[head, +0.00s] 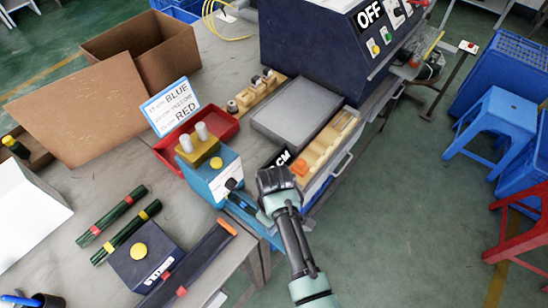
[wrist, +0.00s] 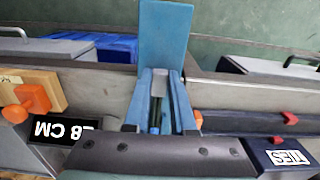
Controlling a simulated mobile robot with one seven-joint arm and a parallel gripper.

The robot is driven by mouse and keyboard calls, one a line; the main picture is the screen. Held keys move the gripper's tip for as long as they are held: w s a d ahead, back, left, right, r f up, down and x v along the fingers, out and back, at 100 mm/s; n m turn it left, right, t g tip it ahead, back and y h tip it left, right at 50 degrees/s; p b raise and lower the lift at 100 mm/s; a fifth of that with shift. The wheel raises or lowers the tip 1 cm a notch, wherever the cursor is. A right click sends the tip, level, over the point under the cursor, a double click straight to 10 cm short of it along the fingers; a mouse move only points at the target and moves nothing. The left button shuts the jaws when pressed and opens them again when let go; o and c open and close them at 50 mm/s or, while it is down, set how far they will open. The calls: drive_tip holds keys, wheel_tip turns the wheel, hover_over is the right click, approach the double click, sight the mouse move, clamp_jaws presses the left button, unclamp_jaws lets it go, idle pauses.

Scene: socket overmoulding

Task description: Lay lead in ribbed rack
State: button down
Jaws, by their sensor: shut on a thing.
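In the wrist view my gripper (wrist: 160,100) is shut, with a thin dark strip that looks like a lead (wrist: 155,118) between blue-grey sides. The held thing is mostly hidden. A tan slotted block (head: 330,140), possibly the ribbed rack, lies right of the gripper. Its end with an orange knob shows at the left of the wrist view. Two dark green bundles (head: 112,215) with coloured bands lie at the left.
A CM length sign (head: 280,160) stands by my gripper. A TIES box (head: 143,263) and dark trough (head: 190,265) are front left. Floor at right holds blue stools (head: 497,120).

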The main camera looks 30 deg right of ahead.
drive_tip(key=shift+r+p, duration=2.55)
drive_tip(key=shift+p, duration=0.1)
drive_tip(key=shift+f, duration=0.1)
